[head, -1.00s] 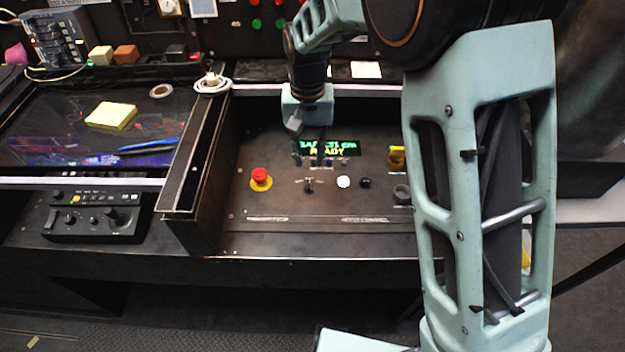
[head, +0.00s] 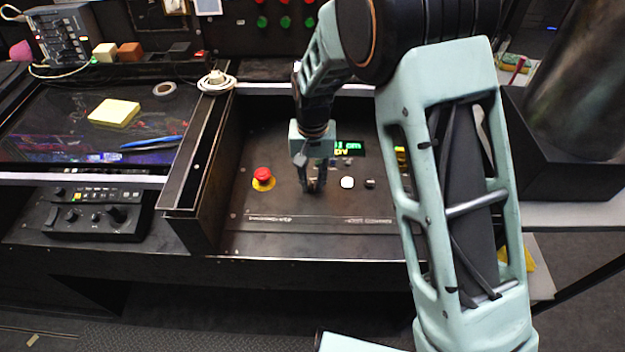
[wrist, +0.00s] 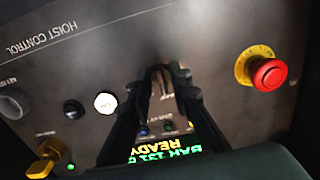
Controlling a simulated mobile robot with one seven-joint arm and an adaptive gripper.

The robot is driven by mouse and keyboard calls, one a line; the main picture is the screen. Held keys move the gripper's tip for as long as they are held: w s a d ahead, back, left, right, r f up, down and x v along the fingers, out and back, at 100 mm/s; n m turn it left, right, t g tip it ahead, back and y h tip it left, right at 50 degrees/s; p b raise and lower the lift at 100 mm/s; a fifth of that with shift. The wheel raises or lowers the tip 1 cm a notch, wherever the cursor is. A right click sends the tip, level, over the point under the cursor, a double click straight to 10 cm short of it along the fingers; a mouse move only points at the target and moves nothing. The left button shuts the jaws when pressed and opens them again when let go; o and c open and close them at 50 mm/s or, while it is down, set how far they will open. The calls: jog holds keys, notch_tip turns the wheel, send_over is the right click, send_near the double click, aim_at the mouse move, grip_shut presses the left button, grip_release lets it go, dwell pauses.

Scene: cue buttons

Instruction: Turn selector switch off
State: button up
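My gripper (head: 311,187) points down at the dark control panel (head: 275,205) in the head view, its fingertips low over the spot of the black selector switch. In the wrist view my gripper (wrist: 166,75) has its two dark fingers on either side of the small dark selector switch (wrist: 160,77). The fingers lie close around it. I cannot tell whether they press on it or leave a gap. The switch's pointing direction is hard to read, dark against dark. In the head view my fingers hide the switch.
A red mushroom button (head: 263,174) on a yellow ring is left of my gripper. A white button (head: 347,183) and a black button (head: 370,184) are to the right. A yellow switch (wrist: 45,160) and a green display (wrist: 160,152) also show. A raised wall (head: 203,150) bounds the panel's left.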

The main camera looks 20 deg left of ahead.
grip_shut()
jog(key=shift+n, duration=0.5)
jog(key=n, duration=0.3)
jog(key=shift+d+n, duration=0.1)
jog(key=shift+n, duration=0.2)
jog(key=shift+w+d+n+p, duration=0.1)
jog(key=shift+n+p, duration=0.2)
jog(key=shift+n, duration=1.9)
jog(key=shift+o, duration=1.4)
grip_release()
jog(key=shift+r, duration=0.1)
notch_tip(320, 180, up, 12)
